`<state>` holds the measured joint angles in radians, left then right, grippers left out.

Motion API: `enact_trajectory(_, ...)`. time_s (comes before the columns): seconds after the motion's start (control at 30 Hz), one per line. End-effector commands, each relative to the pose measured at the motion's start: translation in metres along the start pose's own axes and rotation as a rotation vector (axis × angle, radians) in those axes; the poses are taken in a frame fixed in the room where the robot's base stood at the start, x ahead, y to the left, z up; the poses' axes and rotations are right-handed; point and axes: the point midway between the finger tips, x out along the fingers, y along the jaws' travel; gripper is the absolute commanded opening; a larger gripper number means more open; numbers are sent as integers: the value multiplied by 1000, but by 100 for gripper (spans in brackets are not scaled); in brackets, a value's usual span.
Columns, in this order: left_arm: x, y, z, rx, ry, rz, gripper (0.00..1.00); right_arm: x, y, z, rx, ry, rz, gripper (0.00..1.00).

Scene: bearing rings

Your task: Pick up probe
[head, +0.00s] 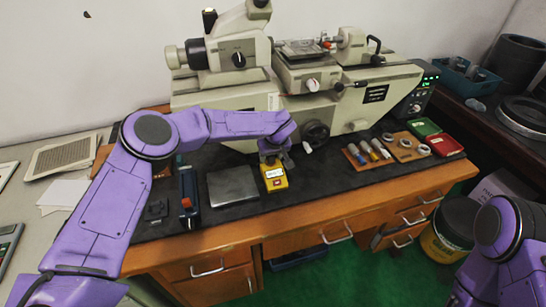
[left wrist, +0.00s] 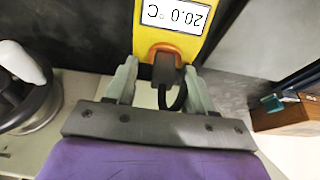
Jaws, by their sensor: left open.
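A yellow thermometer (head: 274,183) lies on the black bench mat below my left gripper (head: 271,156) in the head view. In the left wrist view the thermometer (left wrist: 150,46) has a white display reading 20.0 °C, upside down. A dark plug-like part (left wrist: 167,68) with a black cable loop (left wrist: 178,98) sits at its near end; it may belong to the probe, but I cannot tell. My left gripper (left wrist: 162,82) is open, its pale fingers on either side of this dark part. I see nothing held. My right gripper is out of view.
A large beige measuring machine (head: 300,75) stands behind. A wooden tray (head: 366,156) with small cylinders and red (head: 445,144) and green (head: 424,127) boxes are to the right.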

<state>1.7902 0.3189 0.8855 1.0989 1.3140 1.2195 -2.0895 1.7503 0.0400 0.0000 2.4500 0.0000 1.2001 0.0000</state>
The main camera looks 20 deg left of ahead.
Motion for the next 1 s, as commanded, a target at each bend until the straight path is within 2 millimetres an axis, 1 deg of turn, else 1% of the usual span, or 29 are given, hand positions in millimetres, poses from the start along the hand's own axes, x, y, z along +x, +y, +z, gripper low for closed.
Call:
enact_trajectory(0.1, 0, -1, 0, -1, 0, 0, 53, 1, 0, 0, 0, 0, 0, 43)
enact_trajectory(0.13, 0, -1, 0, -1, 1, 0, 50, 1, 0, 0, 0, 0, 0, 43)
enact_trajectory(0.17, 0, -1, 0, -1, 0, -1, 40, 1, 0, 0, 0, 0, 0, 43)
enact_trajectory(0.2, 0, -1, 0, -1, 1, -1, 27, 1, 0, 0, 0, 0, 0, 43)
enact_trajectory(0.27, 0, -1, 0, -1, 0, -1, 8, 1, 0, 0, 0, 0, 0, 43)
enact_trajectory(0.57, -1, 0, 0, -1, 1, 0, 7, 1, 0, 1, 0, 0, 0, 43)
enact_trajectory(0.7, -10, 0, -5, -1, 2, 0, 7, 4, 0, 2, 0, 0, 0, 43)
enact_trajectory(0.77, -19, 1, -9, 0, 4, 2, 7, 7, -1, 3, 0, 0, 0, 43)
enact_trajectory(0.8, -27, 0, -12, -2, 3, 2, 7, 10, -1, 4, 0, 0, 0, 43)
enact_trajectory(0.87, -43, -2, -7, 1, 3, 4, 7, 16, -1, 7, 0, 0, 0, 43)
enact_trajectory(1.0, -92, -12, 8, 1, 5, 5, 7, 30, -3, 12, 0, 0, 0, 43)
